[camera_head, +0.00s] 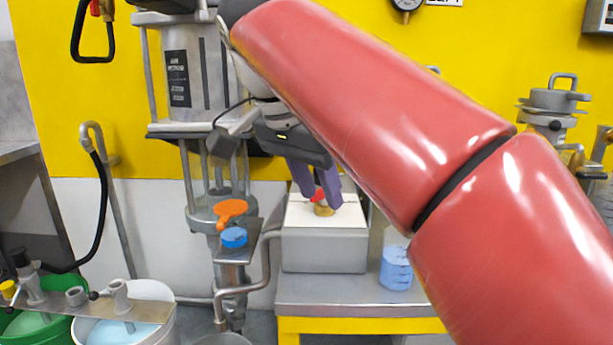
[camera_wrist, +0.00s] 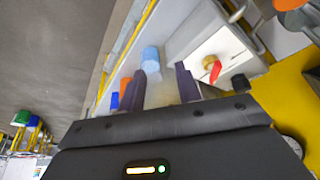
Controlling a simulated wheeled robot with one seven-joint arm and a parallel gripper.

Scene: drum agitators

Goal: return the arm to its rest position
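My gripper (camera_head: 322,198) hangs at the end of my red arm, in front of and above a grey box with a white top (camera_head: 297,213). Its two dark purple fingers are apart. In the wrist view my gripper (camera_wrist: 160,75) is open with nothing held between the fingers. A brass knob with a red part (camera_head: 323,210) shows behind the fingertips on the white top. In the wrist view the brass knob (camera_wrist: 209,61) lies to the right of the fingers, clear of them. My arm hides part of the wall and bench on the right.
A steel column with an orange handle (camera_head: 230,208) and a blue cap (camera_head: 234,237) stands left of the box. A beaker of blue liquid (camera_head: 396,268) stands right of it on the yellow-edged bench (camera_head: 345,297). Green (camera_head: 62,331) and white (camera_head: 160,292) tubs are at lower left.

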